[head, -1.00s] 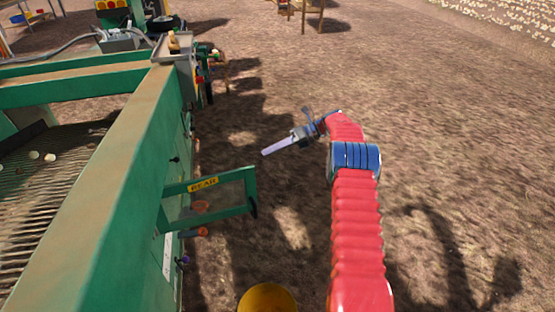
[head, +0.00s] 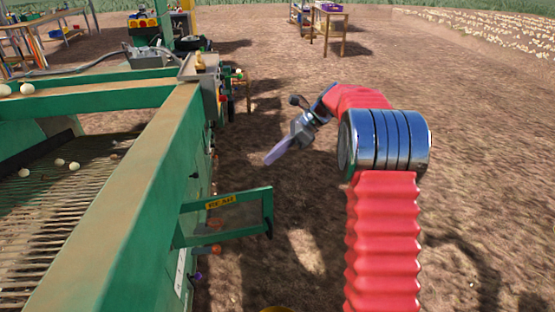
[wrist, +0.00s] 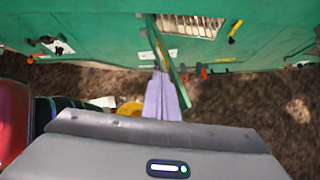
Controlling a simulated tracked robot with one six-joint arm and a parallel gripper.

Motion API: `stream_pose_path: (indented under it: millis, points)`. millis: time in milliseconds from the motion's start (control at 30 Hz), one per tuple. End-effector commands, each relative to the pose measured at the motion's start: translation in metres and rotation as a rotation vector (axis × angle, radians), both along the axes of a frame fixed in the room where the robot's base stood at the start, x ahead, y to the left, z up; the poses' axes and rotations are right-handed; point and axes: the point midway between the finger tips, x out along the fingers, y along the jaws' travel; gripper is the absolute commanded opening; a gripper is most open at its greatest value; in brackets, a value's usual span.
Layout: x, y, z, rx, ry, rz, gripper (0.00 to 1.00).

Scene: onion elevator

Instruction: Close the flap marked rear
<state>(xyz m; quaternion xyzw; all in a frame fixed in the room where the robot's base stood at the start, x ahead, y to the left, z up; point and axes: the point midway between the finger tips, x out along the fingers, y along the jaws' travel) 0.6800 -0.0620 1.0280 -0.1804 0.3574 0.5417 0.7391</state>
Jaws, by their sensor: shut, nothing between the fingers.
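The flap marked rear (head: 250,193) is a green frame with a yellow label. It stands open, sticking out to the right from the long green side of the machine. My gripper (head: 268,159) is shut and empty, with its pale fingers pointing down and left. In the head view its tips appear just above the flap's outer end. In the wrist view the flap (wrist: 167,55) is seen nearly edge-on beside an opening, and the pale fingers (wrist: 165,97) overlap its near end at the left. I cannot tell whether they touch.
The green machine wall (head: 150,190) runs along the left, with orange knobs (head: 215,249) below the flap. A yellow round thing (wrist: 131,108) is low beside the fingers. A wooden table (head: 330,20) stands far back. The soil at right is open.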

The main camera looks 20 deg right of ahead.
Motion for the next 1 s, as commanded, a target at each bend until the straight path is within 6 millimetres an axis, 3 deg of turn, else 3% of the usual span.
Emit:
stream_pose_path:
  millis: [400, 1000]
  points:
    - [-0.057, 0.031, 0.046, -0.200, -0.193, 0.236, 0.00]
    - [-0.155, 0.060, 0.085, -0.477, -0.448, 0.616, 0.00]
